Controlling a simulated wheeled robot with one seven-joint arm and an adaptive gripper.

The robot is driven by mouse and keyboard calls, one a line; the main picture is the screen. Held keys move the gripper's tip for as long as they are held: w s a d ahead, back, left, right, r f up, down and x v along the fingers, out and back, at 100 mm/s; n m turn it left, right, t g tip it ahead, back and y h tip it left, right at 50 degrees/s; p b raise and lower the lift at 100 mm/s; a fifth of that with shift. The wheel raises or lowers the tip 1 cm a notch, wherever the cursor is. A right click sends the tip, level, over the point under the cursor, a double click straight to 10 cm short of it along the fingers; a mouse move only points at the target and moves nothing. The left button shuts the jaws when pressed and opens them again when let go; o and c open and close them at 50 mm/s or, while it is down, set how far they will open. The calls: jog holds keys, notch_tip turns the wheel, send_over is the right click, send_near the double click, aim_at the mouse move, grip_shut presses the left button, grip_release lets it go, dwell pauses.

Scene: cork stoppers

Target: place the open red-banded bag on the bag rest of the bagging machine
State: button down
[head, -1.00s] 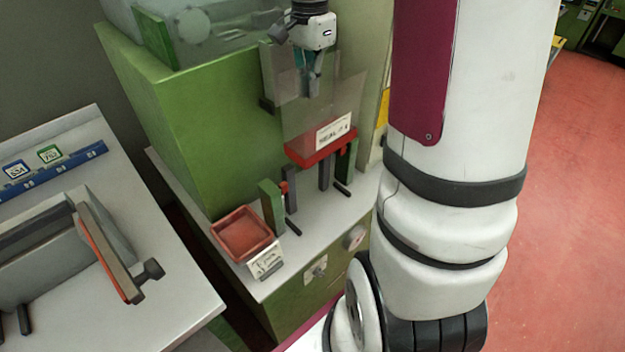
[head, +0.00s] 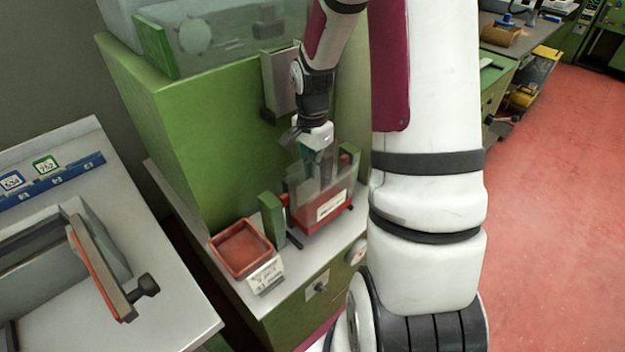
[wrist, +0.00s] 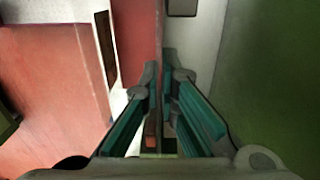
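The clear bag with a red band and a white label (head: 322,207) hangs upright below my gripper (head: 318,158) in the head view. My gripper is shut on its upper edge. In the wrist view, the teal fingers (wrist: 161,78) are close together with the thin bag wall between them. The bag is at the bag rest of the green bagging machine, between its left green post (head: 271,219) and right green post (head: 350,158). The red bottom is low, close to the rest's dark bars. I cannot tell whether it touches them. The bag hides much of the rest.
A red tray (head: 241,248) with a white label card (head: 265,276) stands left of the rest on the machine's pale ledge. The tall green housing (head: 190,130) rises behind. A separate grey bench (head: 170,310) stands at the left. Red floor is open at the right.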

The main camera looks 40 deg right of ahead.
aim_at(322, 188)
jog(key=shift+f, duration=2)
jog(key=shift+f+b, duration=0.15)
jog(key=shift+b, duration=0.15)
jog(key=c, duration=1.8)
grip_release()
